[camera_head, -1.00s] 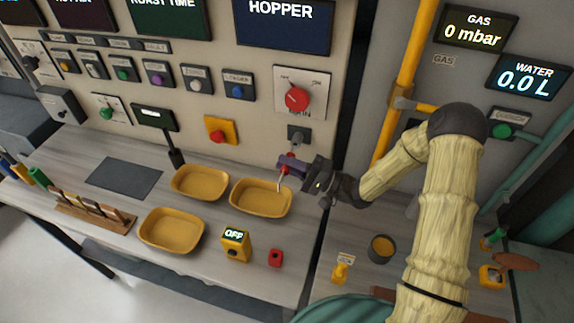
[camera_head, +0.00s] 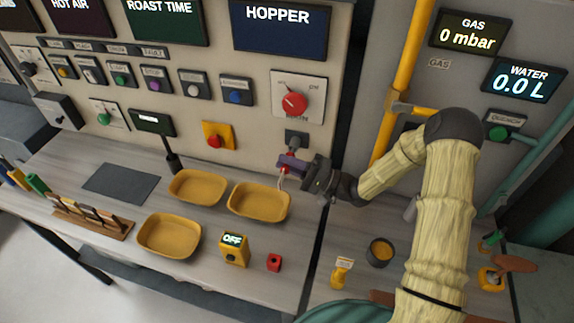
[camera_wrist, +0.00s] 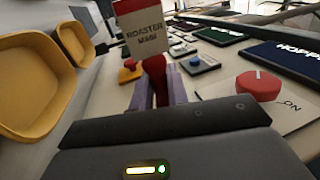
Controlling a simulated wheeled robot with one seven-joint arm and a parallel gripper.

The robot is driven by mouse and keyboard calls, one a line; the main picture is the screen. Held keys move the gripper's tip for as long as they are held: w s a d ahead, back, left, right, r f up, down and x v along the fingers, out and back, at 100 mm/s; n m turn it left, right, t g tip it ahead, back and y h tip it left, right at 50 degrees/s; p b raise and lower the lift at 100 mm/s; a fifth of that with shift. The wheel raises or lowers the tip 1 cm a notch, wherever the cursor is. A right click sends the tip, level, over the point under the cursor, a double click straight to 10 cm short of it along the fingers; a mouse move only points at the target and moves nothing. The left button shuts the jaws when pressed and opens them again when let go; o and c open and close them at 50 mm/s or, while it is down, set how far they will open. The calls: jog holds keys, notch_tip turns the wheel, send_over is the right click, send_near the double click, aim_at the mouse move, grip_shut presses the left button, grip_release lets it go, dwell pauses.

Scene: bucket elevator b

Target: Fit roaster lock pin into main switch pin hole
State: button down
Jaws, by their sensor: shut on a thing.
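My gripper (camera_head: 284,161) is shut on the roaster lock pin, in front of the panel. In the wrist view the pin (camera_wrist: 154,72) is a red piece between the purple fingers, with a red and white tag lettered "ROASTER MAIN" (camera_wrist: 141,36) beyond it. In the head view only a little red and a pale hanging strand show at the fingers. The main switch (camera_head: 294,102) is a red knob on a white plate. A dark grey block (camera_head: 297,138) sits under it, just above the fingers. The pin hole and the pin's tip cannot be made out.
Yellow trays (camera_head: 259,187) stand on the counter below and left of my gripper. A yellow pipe (camera_head: 402,70) runs up to the right of the panel.

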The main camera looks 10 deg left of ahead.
jog(key=shift+w+d, duration=0.15)
jog(key=shift+w, duration=0.85)
jog(key=c, duration=1.3)
grip_release()
jog(key=shift+d, duration=0.1)
jog(key=b+v, duration=0.4)
jog(key=v, duration=0.7)
jog(key=shift+d, duration=0.4)
